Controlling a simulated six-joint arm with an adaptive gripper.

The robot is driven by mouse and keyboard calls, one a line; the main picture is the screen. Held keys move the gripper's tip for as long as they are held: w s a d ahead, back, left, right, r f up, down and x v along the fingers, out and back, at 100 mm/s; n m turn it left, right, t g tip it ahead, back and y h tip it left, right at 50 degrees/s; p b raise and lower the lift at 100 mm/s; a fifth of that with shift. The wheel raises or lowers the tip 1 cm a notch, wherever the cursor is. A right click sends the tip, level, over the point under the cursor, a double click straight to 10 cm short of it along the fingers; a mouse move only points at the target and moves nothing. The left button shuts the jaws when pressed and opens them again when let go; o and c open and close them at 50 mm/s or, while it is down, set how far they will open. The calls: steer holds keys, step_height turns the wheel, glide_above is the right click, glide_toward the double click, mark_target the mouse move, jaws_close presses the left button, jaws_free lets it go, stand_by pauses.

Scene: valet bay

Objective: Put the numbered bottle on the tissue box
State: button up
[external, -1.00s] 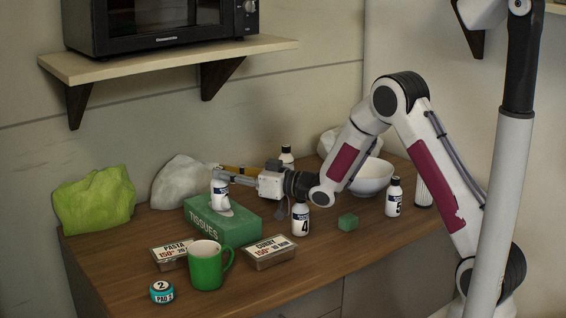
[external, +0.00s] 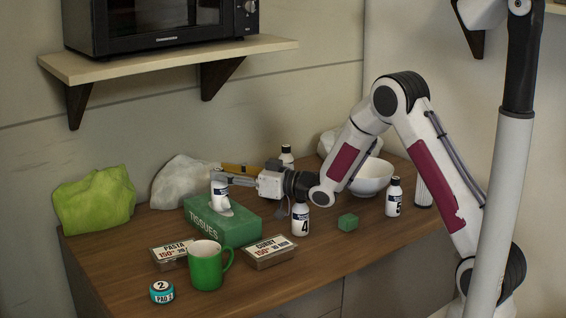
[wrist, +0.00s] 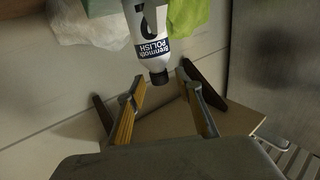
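A white bottle with a dark label band and dark cap (external: 219,189) is upright at the top of the green tissue box (external: 236,229), by its white tissue. I cannot tell for sure that its base touches the box. In the wrist view the polish bottle (wrist: 148,32) shows a large, partly cut-off number. My gripper (wrist: 161,76) is open, its yellow-sided fingers apart on either side of the cap, with gaps visible. In the external view my gripper (external: 220,176) reaches in from the right at the bottle's upper part.
Bottle 4 (external: 300,220), bottle 5 (external: 393,198) and another bottle (external: 287,157) stand to the right. A green mug (external: 206,266), pasta tin (external: 171,254) and curry tin (external: 269,253) stand in front. A green cube (external: 348,222) and white bowl (external: 371,179) are right. The shelf (external: 170,68) overhangs behind.

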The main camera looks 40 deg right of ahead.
steer(key=v, duration=1.2)
stand_by(0.7)
steer(key=shift+w+d, duration=0.1)
steer(key=shift+d, duration=0.05)
steer(key=s+d+r+m+g+h, duration=0.4)
steer(key=s+d+r+h, duration=0.2)
steer(key=s+d+h, duration=0.45)
steer(key=s+f+m+g+y, duration=0.1)
steer(key=s+g, duration=0.4)
steer(key=s, duration=2.2)
steer(key=shift+a+f+m+g, duration=0.35)
steer(key=shift+f+m+g, duration=0.05)
steer(key=shift+f+m, duration=0.25)
